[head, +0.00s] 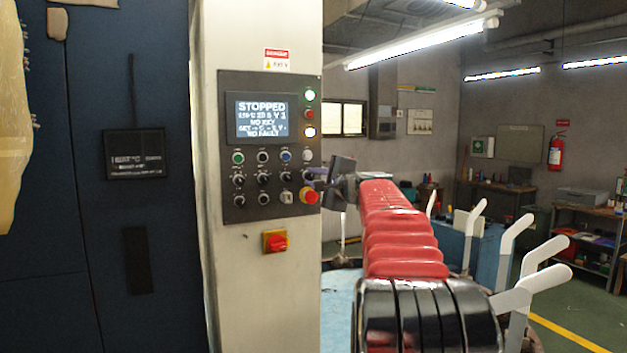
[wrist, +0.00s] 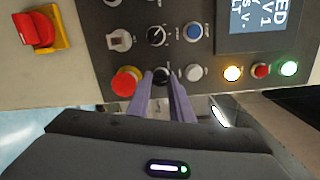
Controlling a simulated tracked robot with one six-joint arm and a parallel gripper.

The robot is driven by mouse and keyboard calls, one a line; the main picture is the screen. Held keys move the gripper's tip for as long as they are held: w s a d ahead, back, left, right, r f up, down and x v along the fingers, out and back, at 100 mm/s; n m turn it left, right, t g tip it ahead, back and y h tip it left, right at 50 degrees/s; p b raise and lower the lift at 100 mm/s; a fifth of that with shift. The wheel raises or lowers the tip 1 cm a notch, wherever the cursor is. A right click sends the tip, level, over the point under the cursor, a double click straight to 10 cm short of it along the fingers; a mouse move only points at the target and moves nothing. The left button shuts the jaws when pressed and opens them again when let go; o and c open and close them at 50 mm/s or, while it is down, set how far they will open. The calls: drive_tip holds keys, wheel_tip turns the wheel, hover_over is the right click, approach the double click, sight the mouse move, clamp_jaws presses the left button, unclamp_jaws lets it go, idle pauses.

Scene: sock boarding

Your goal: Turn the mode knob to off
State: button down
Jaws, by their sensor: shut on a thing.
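A dark control panel (head: 225,150) is mounted on the pale column. My gripper (head: 318,178) reaches its right edge from the right. In the wrist view my two purple fingers (wrist: 162,84) are shut on a black knob (wrist: 162,73), one finger on each side. This knob sits between the red mushroom button (wrist: 125,82) and the white button (wrist: 194,73). Its label and pointer are too small or hidden to read, so I cannot tell its setting or confirm that it is the mode knob. Another black knob (wrist: 157,35) with a white pointer line is in the neighbouring column.
The panel's screen (head: 262,115) reads STOPPED and NO FAULT. Green, red and amber lamps are beside it. The red mushroom button (head: 309,196) is close below my fingers. A red switch on a yellow plate (head: 275,242) is lower on the column. A dark blue machine body (head: 90,240) stands left.

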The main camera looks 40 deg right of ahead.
drive_tip(key=shift+f, duration=0.1)
drive_tip(key=c, duration=1.6)
unclamp_jaws()
drive_tip(key=v, duration=1.3)
drive_tip(key=shift+s+a, duration=0.1)
drive_tip(key=shift+s, duration=0.25)
